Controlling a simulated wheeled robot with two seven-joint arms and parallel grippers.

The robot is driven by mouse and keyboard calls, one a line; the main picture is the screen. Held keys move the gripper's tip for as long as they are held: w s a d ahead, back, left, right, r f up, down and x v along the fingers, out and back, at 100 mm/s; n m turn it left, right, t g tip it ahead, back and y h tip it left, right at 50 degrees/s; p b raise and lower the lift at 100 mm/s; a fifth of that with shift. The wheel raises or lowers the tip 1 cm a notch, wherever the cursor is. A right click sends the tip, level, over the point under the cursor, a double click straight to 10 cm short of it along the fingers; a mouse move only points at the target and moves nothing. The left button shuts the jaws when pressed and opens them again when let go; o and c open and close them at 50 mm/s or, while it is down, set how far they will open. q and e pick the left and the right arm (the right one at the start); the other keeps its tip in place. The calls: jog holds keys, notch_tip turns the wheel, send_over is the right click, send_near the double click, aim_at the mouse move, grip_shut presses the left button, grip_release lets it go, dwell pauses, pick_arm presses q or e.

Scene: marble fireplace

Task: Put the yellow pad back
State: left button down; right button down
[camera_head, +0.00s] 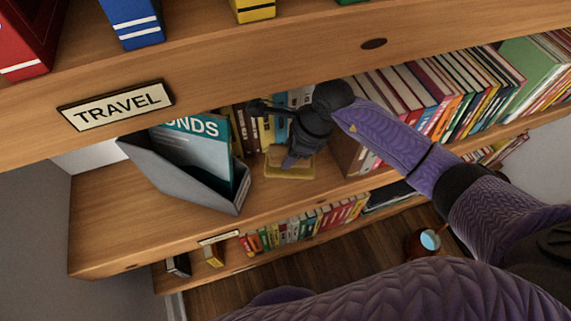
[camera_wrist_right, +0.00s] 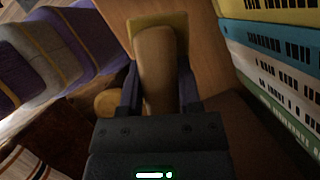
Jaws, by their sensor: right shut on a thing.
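The yellow pad (camera_head: 283,173) is at the middle shelf, right of the grey file holder; I cannot tell whether it rests on the board or is just above it. My right gripper (camera_head: 291,162) reaches in over it with fingers pointing down. In the right wrist view, my right gripper (camera_wrist_right: 158,85) is shut on a tan, rounded block (camera_wrist_right: 156,62) that meets the flat yellow pad (camera_wrist_right: 158,20) beyond the fingertips. The gripper hides part of the pad in the head view. My left gripper is not in view.
A grey file holder (camera_head: 180,182) with a teal book (camera_head: 194,142) stands left of the pad. Books (camera_head: 240,130) stand behind it, and more books (camera_head: 440,95) fill the shelf to the right. The upper shelf with the TRAVEL sign (camera_head: 117,106) overhangs. Bare wood (camera_head: 110,215) lies at the left end.

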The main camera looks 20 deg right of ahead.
jog(key=shift+w+a+f+b, duration=0.1)
jog(key=shift+w+f+b, duration=0.35)
jog(key=shift+w+f, duration=0.35)
notch_tip(320, 180, down, 6)
jog(key=b, duration=0.2)
jog(key=shift+s+r+b, duration=0.1)
jog(key=shift+r+b, duration=0.05)
jog(key=shift+b, duration=0.2)
jog(key=shift+w, duration=0.2)
jog(key=shift+r, duration=0.15)
jog(key=shift+c, duration=1.8)
grip_release()
jog(key=shift+o, duration=0.4)
